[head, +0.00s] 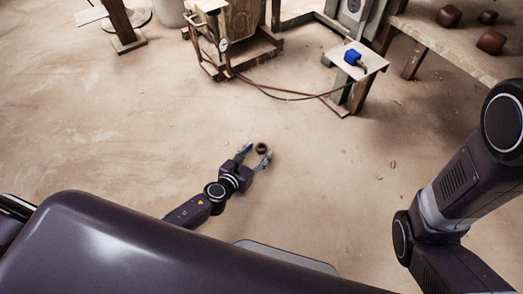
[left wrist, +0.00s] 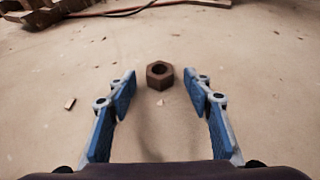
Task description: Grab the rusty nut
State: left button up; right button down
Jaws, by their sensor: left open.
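The rusty nut (head: 262,148) lies on the bare floor in the head view. It also shows in the left wrist view (left wrist: 160,75) as a brown hex nut with a round hole. My left gripper (head: 256,156) is open and low over the floor, with its blue-padded fingers pointing at the nut. In the left wrist view the nut sits centred just beyond the fingertips of the left gripper (left wrist: 162,85), apart from both. Nothing is between the fingers. My right arm shows at the right of the head view, but its gripper is out of frame.
A small stand (head: 374,62) with a blue object (head: 353,57) on it stands at the back. A wooden table (head: 455,48) with several brown lumps is at the back right. A hose (head: 270,90) runs along the floor beyond the nut. The floor around the nut is clear.

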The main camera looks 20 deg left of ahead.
pick_arm(q)
jog(key=shift+w+f, duration=0.15)
jog(key=shift+w, duration=0.3)
jog(key=shift+c, duration=0.2)
grip_shut()
jog(key=shift+r, duration=0.2)
